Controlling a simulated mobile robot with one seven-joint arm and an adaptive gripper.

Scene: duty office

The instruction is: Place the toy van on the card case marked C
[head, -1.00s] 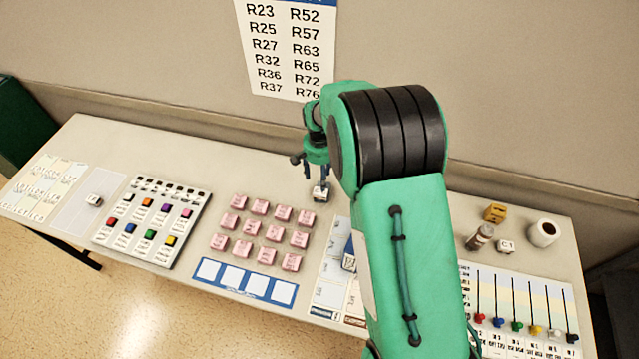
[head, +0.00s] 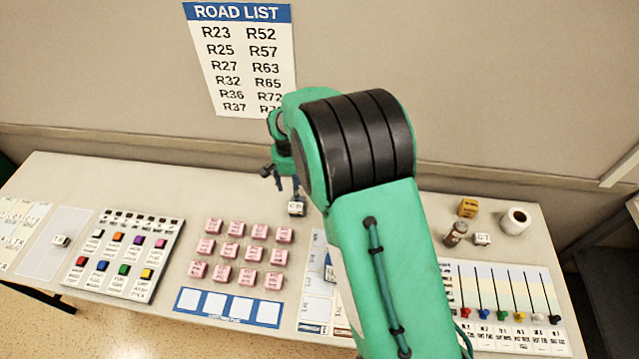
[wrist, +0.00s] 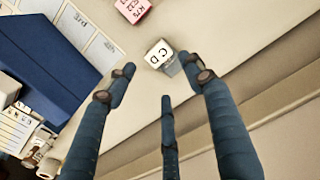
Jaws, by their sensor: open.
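My gripper (head: 285,187) is open, with its fingers apart around empty space in the wrist view (wrist: 165,84). A small white block with grey sides (head: 297,208) stands on the desk just beyond the fingertips, not held. Its top seems to read "CD" in the wrist view (wrist: 159,55). Another small white block (head: 482,239) at the right has a label starting with C. A third (head: 61,240) lies on the grey panel at the left. I cannot tell which is the card case marked C. No toy van is clearly recognisable; the small yellow object (head: 467,208) is too small to identify.
Rows of pink blocks (head: 259,232) stand mid-desk behind a blue strip with white squares (head: 229,306). A button panel (head: 125,256) is at the left, sliders (head: 510,300) at the right. A brown jar (head: 455,233) and white roll (head: 515,221) stand at the back right. My arm hides part of the desk.

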